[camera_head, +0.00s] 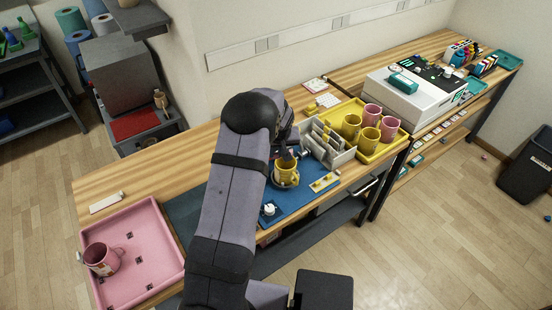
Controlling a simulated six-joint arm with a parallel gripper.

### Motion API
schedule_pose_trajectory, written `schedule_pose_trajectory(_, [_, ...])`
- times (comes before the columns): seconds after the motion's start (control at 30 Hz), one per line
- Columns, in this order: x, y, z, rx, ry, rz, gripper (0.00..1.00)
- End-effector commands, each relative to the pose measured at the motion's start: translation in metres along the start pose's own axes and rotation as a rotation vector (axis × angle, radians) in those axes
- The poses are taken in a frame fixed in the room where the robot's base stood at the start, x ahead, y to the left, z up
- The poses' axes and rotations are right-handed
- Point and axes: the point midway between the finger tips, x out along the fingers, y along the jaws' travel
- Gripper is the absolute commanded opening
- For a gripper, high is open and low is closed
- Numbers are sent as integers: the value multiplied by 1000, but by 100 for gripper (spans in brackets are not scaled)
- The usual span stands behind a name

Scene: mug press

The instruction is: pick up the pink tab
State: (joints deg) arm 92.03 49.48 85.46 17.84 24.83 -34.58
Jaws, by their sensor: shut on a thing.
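My gripper (286,156) is at the yellow mug (286,174) on the blue mat, its fingers down at the mug's rim. It appears shut on the mug there, but the arm covers part of the contact. I cannot make out a pink tab with certainty.
A yellow tray (375,155) holds several yellow and pink mugs at the right. A pink tray (150,225) at the left holds a pink mug (102,259). A white machine (400,103) stands beyond. A small white knob (269,209) and a yellow strip (324,182) are near the front edge.

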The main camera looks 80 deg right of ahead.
Motion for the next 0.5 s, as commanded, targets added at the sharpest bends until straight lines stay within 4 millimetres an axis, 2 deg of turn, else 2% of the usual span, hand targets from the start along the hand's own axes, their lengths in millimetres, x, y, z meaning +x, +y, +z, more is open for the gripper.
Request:
schedule_pose_trajectory(0.3, [-45,0,-20,0,4,1,0])
schedule_pose_trajectory(0.5, [-61,0,-26,1,1,1,0])
